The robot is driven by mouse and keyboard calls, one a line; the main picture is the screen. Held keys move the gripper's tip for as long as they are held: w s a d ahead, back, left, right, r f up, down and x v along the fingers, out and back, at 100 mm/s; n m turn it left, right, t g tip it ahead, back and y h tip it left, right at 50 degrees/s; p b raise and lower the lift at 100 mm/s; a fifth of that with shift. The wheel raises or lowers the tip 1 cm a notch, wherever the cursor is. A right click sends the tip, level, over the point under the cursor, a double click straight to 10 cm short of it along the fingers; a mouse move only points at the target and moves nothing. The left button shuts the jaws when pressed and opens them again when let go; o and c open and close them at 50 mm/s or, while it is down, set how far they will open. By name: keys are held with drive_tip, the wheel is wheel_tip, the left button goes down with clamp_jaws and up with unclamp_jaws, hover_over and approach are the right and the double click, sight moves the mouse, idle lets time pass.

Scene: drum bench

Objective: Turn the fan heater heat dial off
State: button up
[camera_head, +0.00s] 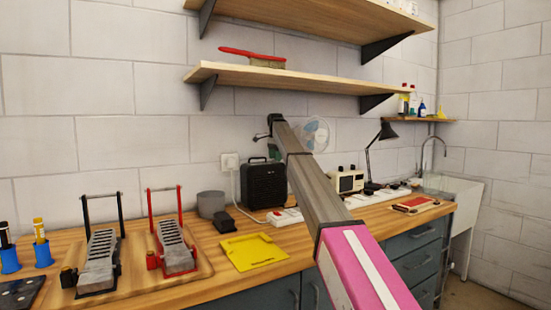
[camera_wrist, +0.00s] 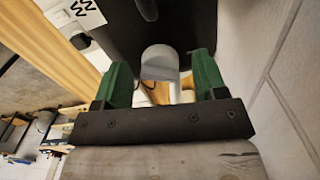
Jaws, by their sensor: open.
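The fan heater (camera_head: 263,186) is a black box on the bench against the wall, at the middle of the head view. In the wrist view its dark body (camera_wrist: 185,18) fills the top. A light grey knob (camera_wrist: 160,60), seemingly the heat dial, lies between my gripper's two green fingers. My gripper (camera_wrist: 162,70) is open, with a finger on each side of the knob; I cannot tell whether either touches it. In the head view my gripper (camera_head: 273,149) is small and partly hidden at the heater's top. The dial's markings are not readable.
A wall socket (camera_head: 229,162) and cable are left of the heater. A white power strip (camera_head: 285,216) lies in front. A yellow tray (camera_head: 253,251), grey pot (camera_head: 211,204) and pedals (camera_head: 174,247) are on the bench. A shelf (camera_head: 290,78) hangs above; a fan (camera_head: 314,134) stands behind my arm.

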drive_tip(key=shift+f, duration=0.15)
drive_tip(key=c, duration=0.9)
drive_tip(key=shift+n, duration=0.3)
drive_tip(key=shift+c, duration=0.2)
drive_tip(key=shift+n, duration=2.6)
drive_tip(key=o, duration=0.9)
drive_tip(key=shift+o, duration=0.2)
